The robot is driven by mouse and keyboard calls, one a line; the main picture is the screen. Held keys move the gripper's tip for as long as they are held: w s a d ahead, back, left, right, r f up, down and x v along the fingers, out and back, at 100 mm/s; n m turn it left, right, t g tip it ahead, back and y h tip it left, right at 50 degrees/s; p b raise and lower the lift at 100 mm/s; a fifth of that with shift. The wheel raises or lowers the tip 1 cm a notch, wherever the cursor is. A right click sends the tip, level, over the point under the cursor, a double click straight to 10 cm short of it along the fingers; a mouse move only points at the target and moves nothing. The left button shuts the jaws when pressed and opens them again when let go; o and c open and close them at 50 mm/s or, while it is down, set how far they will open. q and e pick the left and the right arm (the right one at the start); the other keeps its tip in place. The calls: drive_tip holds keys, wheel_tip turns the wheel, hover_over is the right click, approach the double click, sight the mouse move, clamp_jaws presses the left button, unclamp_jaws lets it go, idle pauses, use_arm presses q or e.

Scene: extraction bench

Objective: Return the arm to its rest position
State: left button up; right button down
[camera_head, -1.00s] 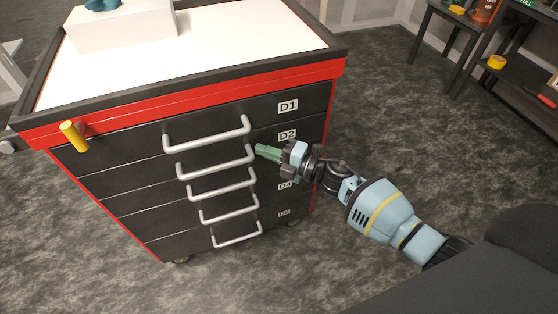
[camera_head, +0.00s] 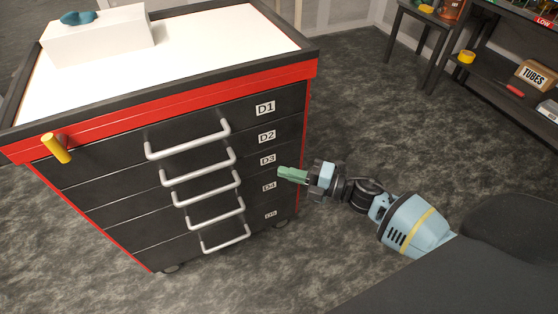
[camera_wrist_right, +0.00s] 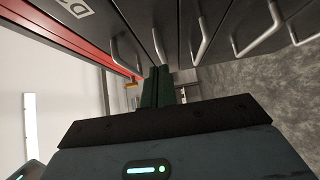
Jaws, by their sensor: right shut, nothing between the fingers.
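My right arm (camera_head: 415,222) reaches in from the right in the head view. Its gripper (camera_head: 281,173) has green fingers that are shut with nothing between them. The fingertips point left, in front of the drawer cabinet (camera_head: 90,185), near the D3 and D4 labels and right of the handles. They hold no handle. In the right wrist view the green fingers (camera_wrist_right: 157,88) show together at the centre, with the cabinet's handles (camera_wrist_right: 197,45) beyond them. My left gripper is not in view.
The cabinet has a red band, a white top (camera_head: 215,35) and several drawers, all looking closed. A white box (camera_head: 98,38) with a blue item stands on top. A yellow peg (camera_head: 56,148) sticks out at the left. Dark shelves (camera_head: 490,75) stand at the back right. Carpet between is clear.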

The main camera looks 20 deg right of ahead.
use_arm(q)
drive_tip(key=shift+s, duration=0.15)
